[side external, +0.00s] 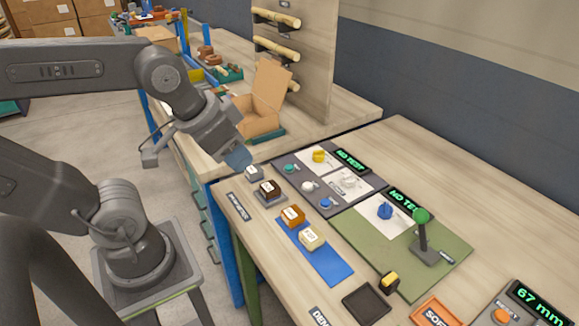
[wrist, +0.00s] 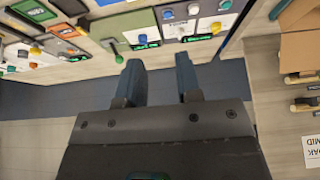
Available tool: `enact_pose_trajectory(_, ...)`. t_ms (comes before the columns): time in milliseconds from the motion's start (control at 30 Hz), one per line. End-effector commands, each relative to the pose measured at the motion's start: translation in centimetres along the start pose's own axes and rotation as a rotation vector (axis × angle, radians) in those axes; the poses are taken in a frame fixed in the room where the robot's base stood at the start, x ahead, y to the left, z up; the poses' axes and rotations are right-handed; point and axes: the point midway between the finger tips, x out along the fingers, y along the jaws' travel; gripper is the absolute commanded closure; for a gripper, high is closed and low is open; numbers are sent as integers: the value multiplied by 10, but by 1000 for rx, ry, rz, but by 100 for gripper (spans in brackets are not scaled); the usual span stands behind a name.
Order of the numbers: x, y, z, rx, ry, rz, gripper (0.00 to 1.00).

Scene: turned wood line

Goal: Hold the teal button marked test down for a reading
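The small round teal button (side external: 289,168) sits on the grey panel (side external: 283,159), at the end nearest the open box. Its marking is too small to read. A green-lit display (side external: 352,161) on this panel reads NO TEST. My gripper (side external: 238,158) is up and to the left of the teal button, clear of it. In the wrist view my gripper's fingers (wrist: 157,62) stand apart with nothing between them.
A yellow knob (side external: 319,155) and a white knob (side external: 347,180) rise from the panel. A green-topped lever (side external: 421,215) stands on the green mat (side external: 445,258). Small blocks lie nearby, some on a blue mat (side external: 337,271). An open cardboard box (side external: 268,85) stands behind.

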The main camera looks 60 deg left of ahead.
Motion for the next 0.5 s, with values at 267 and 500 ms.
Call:
enact_pose_trajectory(267,0,0,0,0,0,0,95)
enact_pose_trajectory(500,0,0,0,0,0,0,100)
